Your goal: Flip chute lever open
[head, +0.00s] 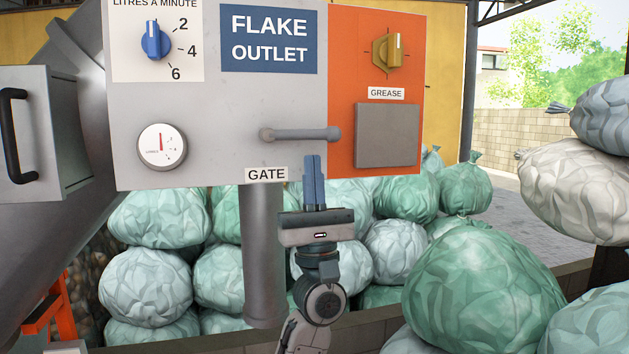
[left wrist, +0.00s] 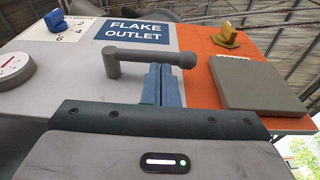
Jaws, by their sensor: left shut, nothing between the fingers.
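The chute lever is a grey bar (head: 300,134) above the GATE label (head: 266,174) on the grey FLAKE OUTLET panel (head: 225,110). It lies level, with its round pivot at the left and a knob at the right end. My left gripper (head: 314,158) is upright, shut and empty, with its blue fingertips just below the lever's right half. In the left wrist view the lever (left wrist: 150,57) runs across just above the blue fingertips (left wrist: 161,68), close to its knob end. I cannot tell if they touch. My right gripper is not in view.
A blue dial (head: 156,42) and a gauge (head: 162,147) sit left on the panel. An orange section with a yellow knob (head: 388,52) and grey GREASE cover (head: 387,136) is at the right. A grey pipe (head: 263,255) hangs below. Green bags (head: 485,285) are stacked around.

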